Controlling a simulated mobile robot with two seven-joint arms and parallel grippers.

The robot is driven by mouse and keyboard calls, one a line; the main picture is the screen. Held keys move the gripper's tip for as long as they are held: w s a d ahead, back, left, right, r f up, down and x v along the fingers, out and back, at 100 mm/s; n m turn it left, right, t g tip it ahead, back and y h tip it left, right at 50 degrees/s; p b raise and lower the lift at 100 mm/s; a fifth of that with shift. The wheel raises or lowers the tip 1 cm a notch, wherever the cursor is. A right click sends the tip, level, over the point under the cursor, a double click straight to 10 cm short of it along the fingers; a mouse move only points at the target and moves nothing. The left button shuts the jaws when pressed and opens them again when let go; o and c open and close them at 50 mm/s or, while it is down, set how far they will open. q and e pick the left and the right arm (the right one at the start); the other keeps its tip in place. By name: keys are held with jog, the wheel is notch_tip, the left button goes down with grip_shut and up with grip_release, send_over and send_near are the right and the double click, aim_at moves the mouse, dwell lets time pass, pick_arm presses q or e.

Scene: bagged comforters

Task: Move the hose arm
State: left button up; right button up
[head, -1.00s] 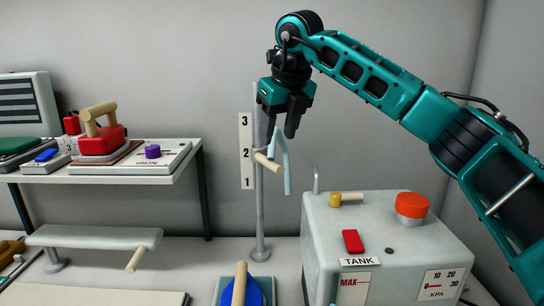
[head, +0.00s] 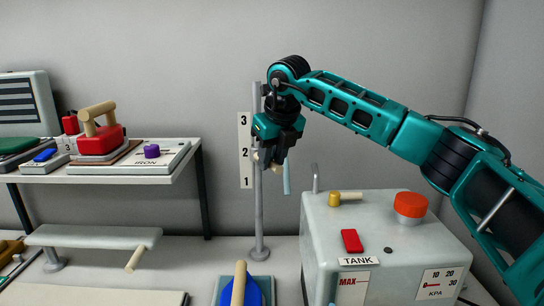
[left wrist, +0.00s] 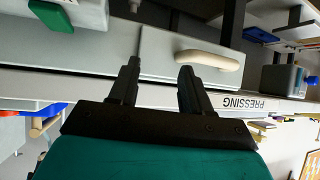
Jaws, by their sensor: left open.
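The hose arm is on a grey upright pole (head: 258,215) beside a scale marked 1, 2 and 3. Its wooden handle (head: 277,169) sits near mark 2, and a pale blue hose piece (head: 287,180) hangs beside it. My right gripper (head: 270,163) is at the handle, with fingers overlapping it and covering much of the arm; whether they are closed on it is unclear. My left gripper (left wrist: 157,75) is open and empty in the left wrist view, above a pale surface with a cream handle (left wrist: 210,60) near its right finger.
The grey tank (head: 385,235) with an orange-red knob (head: 411,205) stands right of the pole. A shelf (head: 130,178) with a red iron (head: 101,140) is at left. A blue item with a wooden handle (head: 240,285) lies in front of the pole.

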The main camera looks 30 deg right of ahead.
pick_arm(q)
jog(key=shift+s+f, duration=0.1)
jog(key=shift+s, duration=0.1)
pick_arm(e)
grip_shut()
